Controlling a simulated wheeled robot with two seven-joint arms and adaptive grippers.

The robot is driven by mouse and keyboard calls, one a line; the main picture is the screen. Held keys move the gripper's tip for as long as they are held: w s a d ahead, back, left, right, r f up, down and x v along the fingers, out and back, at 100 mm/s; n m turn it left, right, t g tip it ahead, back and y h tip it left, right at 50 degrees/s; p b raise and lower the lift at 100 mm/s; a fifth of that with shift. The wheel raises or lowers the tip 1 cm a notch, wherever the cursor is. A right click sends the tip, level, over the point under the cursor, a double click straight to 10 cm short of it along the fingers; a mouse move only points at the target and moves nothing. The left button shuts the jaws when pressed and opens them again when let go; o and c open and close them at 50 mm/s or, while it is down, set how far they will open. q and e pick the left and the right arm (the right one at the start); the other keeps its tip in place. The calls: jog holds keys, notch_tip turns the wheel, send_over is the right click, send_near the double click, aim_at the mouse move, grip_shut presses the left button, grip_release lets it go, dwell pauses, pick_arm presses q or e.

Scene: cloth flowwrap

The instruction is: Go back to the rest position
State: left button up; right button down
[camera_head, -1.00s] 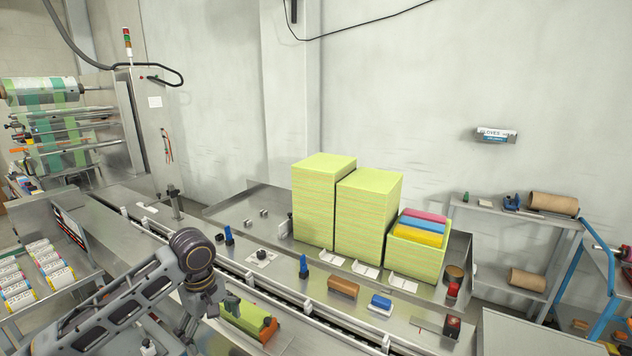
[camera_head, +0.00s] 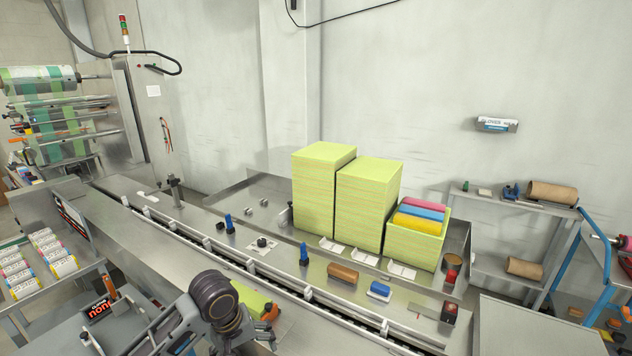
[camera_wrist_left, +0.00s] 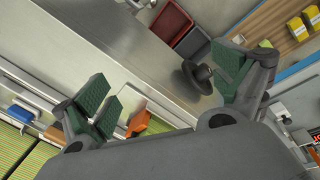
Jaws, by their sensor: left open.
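My left arm (camera_head: 218,305) comes up from the bottom edge of the head view, in front of the conveyor's near side. A dark round knob (camera_wrist_left: 200,76) lies near the right finger and an orange piece (camera_wrist_left: 138,122) near the left one. My right gripper is not in view.
Two tall yellow-green cloth stacks (camera_head: 314,195) (camera_head: 365,210) and a bin (camera_head: 415,248) of coloured packs stand beyond the conveyor (camera_head: 180,238). A yellow-green piece with an orange end (camera_head: 268,312) is close beside my arm. Rolled packs (camera_head: 40,262) lie on the left tray.

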pick_arm(q)
jog(key=shift+s+d+f+m+t+h, duration=0.5)
jog(key=shift+s+d+f+m+t, duration=0.45)
jog(key=shift+s+f+m, duration=1.85)
jog(key=s+a+f+m+y, duration=0.1)
jog(key=s+a+f+y, duration=0.1)
jog(key=s+a, duration=0.7)
jog(key=s+d+f+g+b, duration=0.1)
jog(key=s+f, duration=0.2)
jog(key=f, duration=3.1)
jog(key=s+a+f, duration=0.2)
jog(key=s+f, duration=0.8)
jog(key=s, duration=0.1)
jog(key=s+a+f+g+b, duration=0.1)
jog(key=s+a+f, duration=0.1)
jog(key=s+f, duration=0.9)
jog(key=shift+s+f+m+y, duration=0.2)
jog(key=shift+s+m+y, duration=0.1)
jog(key=shift+s+m, duration=0.1)
